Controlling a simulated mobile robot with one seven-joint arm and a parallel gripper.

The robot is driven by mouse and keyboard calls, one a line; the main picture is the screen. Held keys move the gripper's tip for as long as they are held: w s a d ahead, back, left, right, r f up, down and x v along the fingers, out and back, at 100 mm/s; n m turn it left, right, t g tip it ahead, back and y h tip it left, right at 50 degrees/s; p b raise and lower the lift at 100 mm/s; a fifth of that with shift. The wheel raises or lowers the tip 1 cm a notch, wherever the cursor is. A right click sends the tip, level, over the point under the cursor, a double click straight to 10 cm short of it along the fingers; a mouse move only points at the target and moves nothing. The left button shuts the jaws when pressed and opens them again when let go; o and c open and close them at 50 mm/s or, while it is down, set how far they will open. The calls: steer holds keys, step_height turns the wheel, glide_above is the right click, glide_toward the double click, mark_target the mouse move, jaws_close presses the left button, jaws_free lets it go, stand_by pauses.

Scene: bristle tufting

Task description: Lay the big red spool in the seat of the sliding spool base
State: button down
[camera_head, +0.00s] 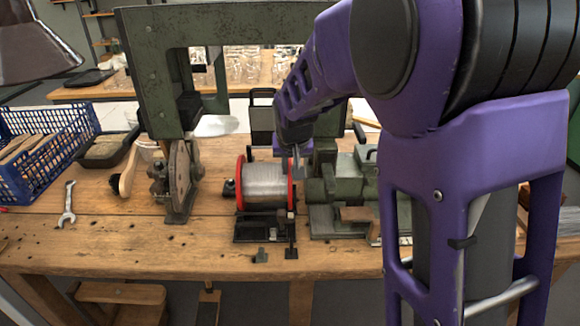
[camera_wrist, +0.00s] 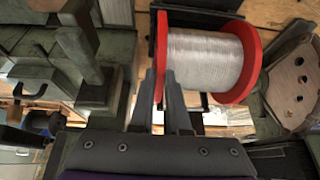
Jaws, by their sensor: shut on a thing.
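The big red spool (camera_head: 265,185) has red end flanges and is wound with silvery wire. It lies on its side at the dark spool base (camera_head: 262,232) on the workbench. I cannot tell whether it rests fully in the seat or hangs just above it. My gripper (camera_head: 297,165) comes down from above at the spool's right flange. In the wrist view my gripper (camera_wrist: 167,92) is shut on the rim of one red flange of the spool (camera_wrist: 205,58), one finger on each side. The seat under the spool is mostly hidden.
A green machine (camera_head: 345,190) stands close to the right of the spool. A green-framed machine with a round disc (camera_head: 180,175) stands to the left. A wrench (camera_head: 68,203) and a blue crate (camera_head: 45,150) are further left.

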steer(key=shift+f, duration=0.2)
steer(key=shift+c, duration=2.1)
jaws_free()
steer(key=shift+f, duration=0.15)
steer(key=shift+r+p, duration=2.25)
steer(key=shift+r, duration=1.35)
steer(key=shift+s, duration=0.1)
